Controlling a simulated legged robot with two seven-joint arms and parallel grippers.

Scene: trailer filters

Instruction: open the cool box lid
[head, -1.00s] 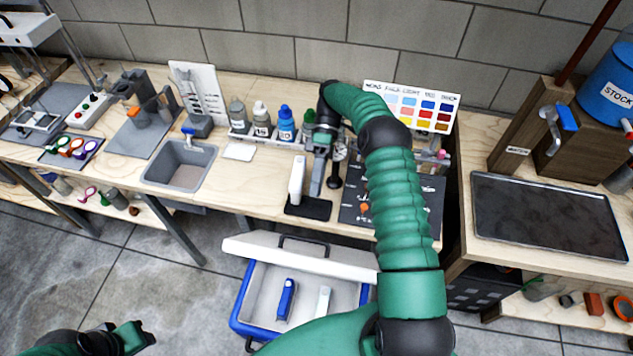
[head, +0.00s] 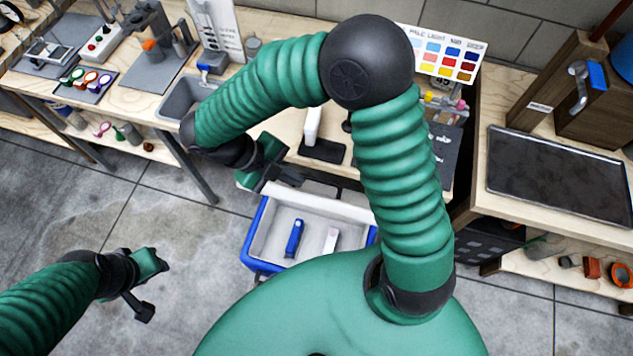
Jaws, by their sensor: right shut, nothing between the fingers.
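The blue cool box (head: 256,233) stands on the floor below the bench, its pale inside open to view. Its white lid (head: 345,208) is raised along the back edge, partly hidden by my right arm and gripper. A blue-handled item (head: 294,238) and a white item (head: 330,240) lie inside. My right gripper (head: 283,178) is shut and empty, just above the box's back left corner beside the lid; I cannot tell whether it touches the lid. My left gripper (head: 152,283) hangs over the floor left of the box, apart from it; its finger opening is unclear.
The workbench (head: 285,125) runs behind the box, with a grey sink (head: 190,100) and a white item on a black pad (head: 322,151). A second bench with a dark tray (head: 560,175) stands to the right. Floor left of the box is clear.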

